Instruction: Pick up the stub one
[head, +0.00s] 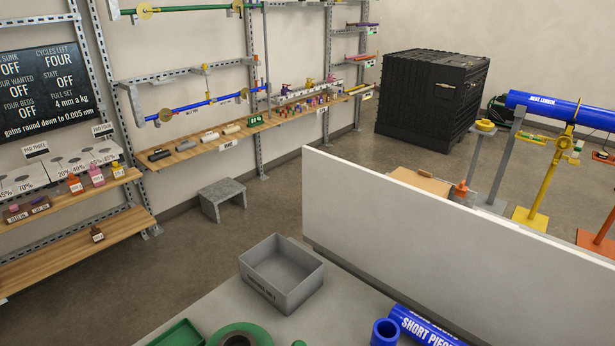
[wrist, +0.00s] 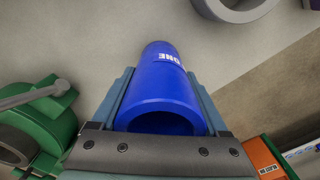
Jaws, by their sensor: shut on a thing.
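The stub one is a short blue pipe piece (wrist: 160,82) with white lettering ending in "ONE"; it fills the middle of the wrist view. My gripper (wrist: 157,95) is shut on it, with a grey-blue jaw along each side. The open round end of the stub faces the camera. The far end of the stub points away over a grey surface, and any contact below it is hidden. My gripper does not show in the head view.
In the head view, a grey bin (head: 281,275) stands on the grey bench top. A short blue pipe (head: 385,332) stands beside a blue pipe marked "SHORT PIECE" (head: 428,325). A white panel (head: 450,225) borders the bench. Green equipment (wrist: 45,125) lies left in the wrist view.

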